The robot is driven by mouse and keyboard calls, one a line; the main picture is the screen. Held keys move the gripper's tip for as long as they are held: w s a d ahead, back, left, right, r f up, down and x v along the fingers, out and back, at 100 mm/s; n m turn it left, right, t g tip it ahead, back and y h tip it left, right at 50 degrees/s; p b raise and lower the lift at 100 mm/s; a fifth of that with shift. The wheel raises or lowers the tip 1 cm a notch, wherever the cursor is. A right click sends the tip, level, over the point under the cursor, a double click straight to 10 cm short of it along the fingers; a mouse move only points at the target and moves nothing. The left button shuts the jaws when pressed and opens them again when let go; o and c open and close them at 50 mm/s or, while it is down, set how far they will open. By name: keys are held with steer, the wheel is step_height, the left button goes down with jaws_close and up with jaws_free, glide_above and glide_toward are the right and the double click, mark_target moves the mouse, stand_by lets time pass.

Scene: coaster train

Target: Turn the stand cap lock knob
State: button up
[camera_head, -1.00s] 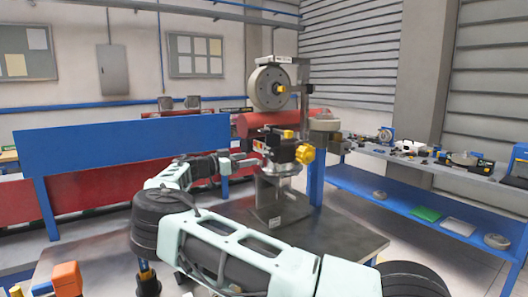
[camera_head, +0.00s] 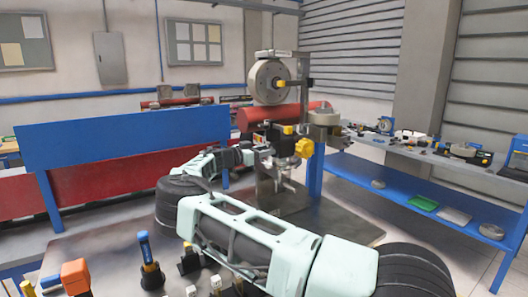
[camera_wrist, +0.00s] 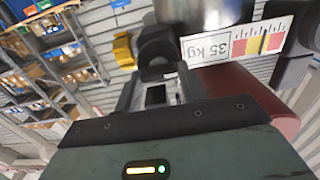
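The stand (camera_head: 302,75) is upright on the bench, with a large grey wheel (camera_head: 268,82) near its top and a red cylinder (camera_head: 310,108) behind its middle. A yellow star-shaped knob (camera_head: 304,148) shows on its right side and a smaller yellow knob (camera_head: 288,130) just above. I cannot tell which is the cap lock knob. My gripper (camera_head: 264,150) is beside the stand's dark middle part, left of the star knob. In the wrist view, a dark rounded part (camera_wrist: 157,45) lies ahead of my gripper (camera_wrist: 155,92), with a yellow part to its left. The fingertips are unclear; contact cannot be told.
A scale label reading 35 kg (camera_wrist: 235,42) is close on the right in the wrist view. A blue-handled tool (camera_head: 146,255) and several small items stand at the front left. A blue panel (camera_head: 120,137) is behind on the left. A blue-framed side bench (camera_head: 420,205) holds parts on the right.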

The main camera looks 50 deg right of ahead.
steer(key=shift+f+b, duration=0.15)
steer(key=shift+b, duration=0.4)
steer(key=shift+c, duration=0.3)
steer(key=n+b, duration=0.2)
steer(key=n, duration=0.4)
steer(key=n+b, duration=0.2)
steer(key=n, duration=0.4)
steer(key=n+b, duration=0.3)
steer(key=n, duration=0.3)
steer(key=shift+w, duration=0.3)
steer(key=o, duration=1)
